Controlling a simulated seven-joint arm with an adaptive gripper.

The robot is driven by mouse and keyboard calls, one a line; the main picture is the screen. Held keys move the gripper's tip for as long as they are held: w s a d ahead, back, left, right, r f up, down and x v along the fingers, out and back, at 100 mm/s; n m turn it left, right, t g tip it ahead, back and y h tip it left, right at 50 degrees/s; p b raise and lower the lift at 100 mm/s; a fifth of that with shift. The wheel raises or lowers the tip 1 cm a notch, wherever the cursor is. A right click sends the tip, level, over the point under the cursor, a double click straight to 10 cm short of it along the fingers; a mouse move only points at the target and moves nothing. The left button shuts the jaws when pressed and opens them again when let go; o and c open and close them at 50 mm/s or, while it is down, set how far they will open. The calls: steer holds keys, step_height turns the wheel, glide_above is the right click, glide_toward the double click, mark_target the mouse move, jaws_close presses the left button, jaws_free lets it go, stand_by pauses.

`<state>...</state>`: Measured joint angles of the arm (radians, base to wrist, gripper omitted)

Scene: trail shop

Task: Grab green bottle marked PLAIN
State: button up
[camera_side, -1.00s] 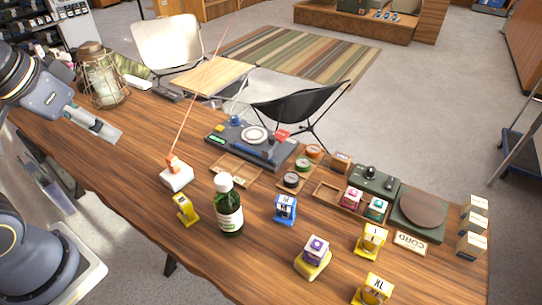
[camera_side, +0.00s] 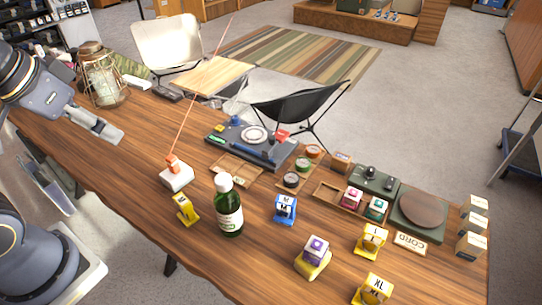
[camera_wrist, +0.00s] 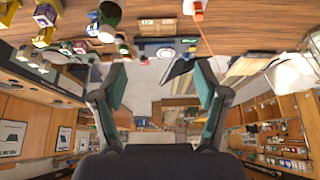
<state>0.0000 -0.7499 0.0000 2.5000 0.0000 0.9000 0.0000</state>
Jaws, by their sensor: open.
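The green bottle (camera_side: 229,212) stands upright on the wooden table, with a white cap and a pale label whose words are too small to read. In the wrist view the bottle (camera_wrist: 109,14) is near the top edge, left of centre, with its cap pointing down the picture. My gripper (camera_side: 115,136) is over the left part of the table in the side view, well apart from the bottle. In the wrist view my gripper (camera_wrist: 160,88) has its two fingers spread wide with nothing between them.
A white block with an orange top (camera_side: 176,176) and a tall thin rod stands left of the bottle. A yellow stand (camera_side: 185,210) and a blue stand (camera_side: 285,209) flank the bottle closely. A lantern (camera_side: 104,82) stands near my gripper. The table's left-middle is clear.

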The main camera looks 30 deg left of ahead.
steer(key=shift+o, duration=1.1)
